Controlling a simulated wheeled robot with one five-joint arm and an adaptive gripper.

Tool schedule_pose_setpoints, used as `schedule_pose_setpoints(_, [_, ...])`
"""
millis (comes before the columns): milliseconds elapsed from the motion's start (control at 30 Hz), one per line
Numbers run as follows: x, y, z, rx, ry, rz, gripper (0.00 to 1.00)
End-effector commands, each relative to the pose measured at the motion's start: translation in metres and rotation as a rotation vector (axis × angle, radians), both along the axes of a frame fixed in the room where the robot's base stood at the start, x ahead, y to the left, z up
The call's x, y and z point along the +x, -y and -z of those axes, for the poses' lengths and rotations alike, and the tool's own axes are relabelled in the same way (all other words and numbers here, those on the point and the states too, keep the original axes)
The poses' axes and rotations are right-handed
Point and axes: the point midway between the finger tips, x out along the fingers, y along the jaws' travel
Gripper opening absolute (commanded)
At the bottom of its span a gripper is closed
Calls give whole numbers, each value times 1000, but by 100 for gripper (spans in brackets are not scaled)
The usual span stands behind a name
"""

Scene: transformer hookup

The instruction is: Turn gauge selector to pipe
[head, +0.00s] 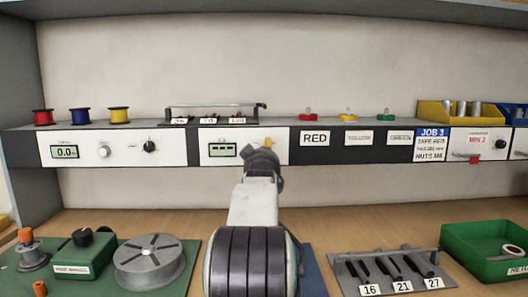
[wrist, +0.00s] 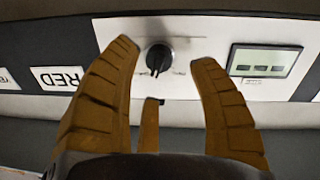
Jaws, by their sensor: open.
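The gauge selector is a black round knob (wrist: 158,58) on a white panel, seen upside down in the wrist view. A pale mark on it points toward the bottom of that picture. Small labels beside it are too blurred to read. My gripper (wrist: 165,50) is open, with one brown-yellow finger on each side of the knob and a gap on both sides. A display with dashes (wrist: 265,63) is beside the knob; it also shows in the head view (head: 222,150). In the head view my arm and gripper (head: 266,147) hide the knob.
Another panel to the left has a 0.0 display (head: 64,152), a pale knob (head: 104,151) and a black knob (head: 149,146). The RED label (head: 314,138) is right of my gripper. A green tray (head: 490,245) and a rack of rods (head: 385,270) stand on the bench.

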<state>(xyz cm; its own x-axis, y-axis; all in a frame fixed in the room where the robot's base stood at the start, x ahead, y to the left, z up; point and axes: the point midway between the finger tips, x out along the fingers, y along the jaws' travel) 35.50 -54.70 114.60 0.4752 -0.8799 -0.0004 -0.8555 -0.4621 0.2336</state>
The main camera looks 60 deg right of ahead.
Motion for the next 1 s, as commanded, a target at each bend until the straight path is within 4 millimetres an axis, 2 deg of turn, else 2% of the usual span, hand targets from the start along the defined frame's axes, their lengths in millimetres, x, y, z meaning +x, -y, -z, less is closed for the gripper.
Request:
schedule_pose_setpoints(300, [14, 25, 0, 1, -1, -1, 54])
schedule_pose_setpoints(800, [17, 31, 0, 0, 0, 0, 56])
schedule_pose_setpoints(1000, [17, 30, 0, 0, 0, 0, 38])
